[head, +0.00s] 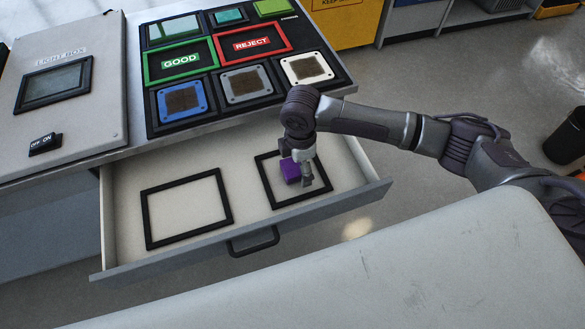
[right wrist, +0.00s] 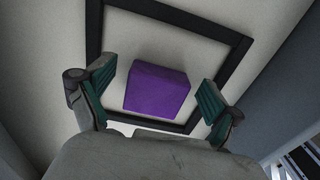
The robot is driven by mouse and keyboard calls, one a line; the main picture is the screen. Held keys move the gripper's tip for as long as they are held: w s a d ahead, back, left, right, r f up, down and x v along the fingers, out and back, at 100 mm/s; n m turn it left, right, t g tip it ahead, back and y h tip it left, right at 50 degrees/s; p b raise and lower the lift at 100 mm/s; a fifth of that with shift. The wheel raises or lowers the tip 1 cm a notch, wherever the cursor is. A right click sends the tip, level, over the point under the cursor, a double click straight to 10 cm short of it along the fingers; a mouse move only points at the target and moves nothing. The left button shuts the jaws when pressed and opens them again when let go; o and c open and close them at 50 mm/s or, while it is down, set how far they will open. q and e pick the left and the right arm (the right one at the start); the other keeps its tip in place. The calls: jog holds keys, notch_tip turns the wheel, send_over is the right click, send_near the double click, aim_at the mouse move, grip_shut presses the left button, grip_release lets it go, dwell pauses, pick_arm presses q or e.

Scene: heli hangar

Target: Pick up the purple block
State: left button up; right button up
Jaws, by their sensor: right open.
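The purple block (head: 290,170) lies in the open drawer, inside the right-hand black square frame (head: 268,185). In the right wrist view the purple block (right wrist: 157,90) sits between the two open fingers, with a gap on each side. My right gripper (head: 306,181) reaches down into the drawer over the block and partly hides it. In the right wrist view the right gripper (right wrist: 158,95) is open and empty, with green finger pads. My left gripper is not in view.
The drawer (head: 115,215) has raised walls and a dark handle (head: 253,241) at its front. A second black frame (head: 147,215) lies empty on the left. Above is a worktop with a light box (head: 100,90) and a black panel with GOOD (head: 180,62) and REJECT areas.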

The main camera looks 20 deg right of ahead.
jog(key=c, duration=1.2)
jog(key=shift+c, duration=0.2)
jog(key=shift+r, duration=0.15)
notch_tip(320, 180, up, 4)
jog(key=shift+r, duration=0.1)
jog(key=s+d+r, duration=0.6)
jog(key=s, duration=0.3)
jog(key=shift+s+d+r+p, duration=0.2)
jog(key=shift+s+r+p, duration=0.1)
jog(key=shift+s, duration=0.1)
